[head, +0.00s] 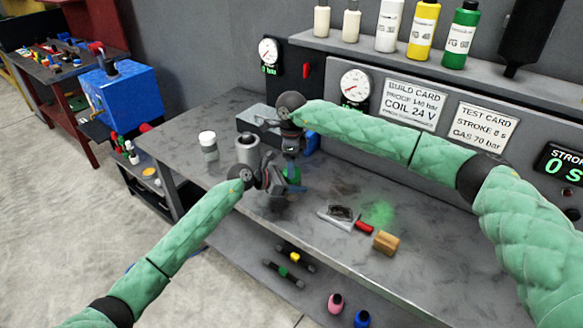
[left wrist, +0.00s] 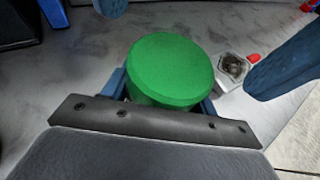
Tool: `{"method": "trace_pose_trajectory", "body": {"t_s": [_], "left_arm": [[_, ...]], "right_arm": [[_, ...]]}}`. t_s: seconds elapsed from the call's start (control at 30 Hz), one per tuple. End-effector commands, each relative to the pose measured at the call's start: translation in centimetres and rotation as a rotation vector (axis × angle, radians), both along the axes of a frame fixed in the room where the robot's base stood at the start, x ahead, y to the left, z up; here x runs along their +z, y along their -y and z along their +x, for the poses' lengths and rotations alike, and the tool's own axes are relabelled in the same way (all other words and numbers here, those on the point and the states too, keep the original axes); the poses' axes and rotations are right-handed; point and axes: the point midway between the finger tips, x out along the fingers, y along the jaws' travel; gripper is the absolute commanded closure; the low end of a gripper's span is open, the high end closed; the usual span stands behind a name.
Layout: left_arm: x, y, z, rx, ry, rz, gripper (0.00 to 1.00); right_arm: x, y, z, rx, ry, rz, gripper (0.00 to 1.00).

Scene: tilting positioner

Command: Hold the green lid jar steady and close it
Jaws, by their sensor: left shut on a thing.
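The green lid jar's lid (left wrist: 170,68) fills the middle of the left wrist view, seen from above. Only a little green of it shows in the head view (head: 292,173), between my two grippers. My left gripper (head: 279,186) is shut on the jar, with a blue finger on each side below the lid's top. The jar's body is mostly hidden, and I cannot tell how the lid sits on it. My right gripper (head: 293,150) is above the jar, pointing down. Its blue fingers are spread apart in the left wrist view and do not appear to touch the lid.
A grey cylinder (head: 247,150) and a white-lidded jar (head: 208,145) stand left of the grippers. A wooden block (head: 385,242), a red-handled tool (head: 345,220) and green powder (head: 379,213) lie to the right. The back panel (head: 328,90) rises close behind.

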Motion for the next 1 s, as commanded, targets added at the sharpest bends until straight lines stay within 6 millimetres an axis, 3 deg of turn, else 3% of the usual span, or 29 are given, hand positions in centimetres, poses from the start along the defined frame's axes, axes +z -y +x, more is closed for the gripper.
{"method": "trace_pose_trajectory", "body": {"t_s": [0.13,0.5,0.63,1.0], "left_arm": [[0.0,0.0,0.0,0.0,0.0,0.0,1.0],[0.0,0.0,0.0,0.0,0.0,0.0,1.0],[0.0,0.0,0.0,0.0,0.0,0.0,1.0],[0.0,0.0,0.0,0.0,0.0,0.0,1.0]], "right_arm": [[1.5,0.0,0.0,0.001,0.001,0.0,0.25],[1.7,-0.1,0.0,0.001,0.0,0.004,0.27],[3.3,-0.6,0.2,0.01,0.009,0.03,0.27],[5.2,-0.2,0.2,0.406,0.009,0.014,0.27]]}}
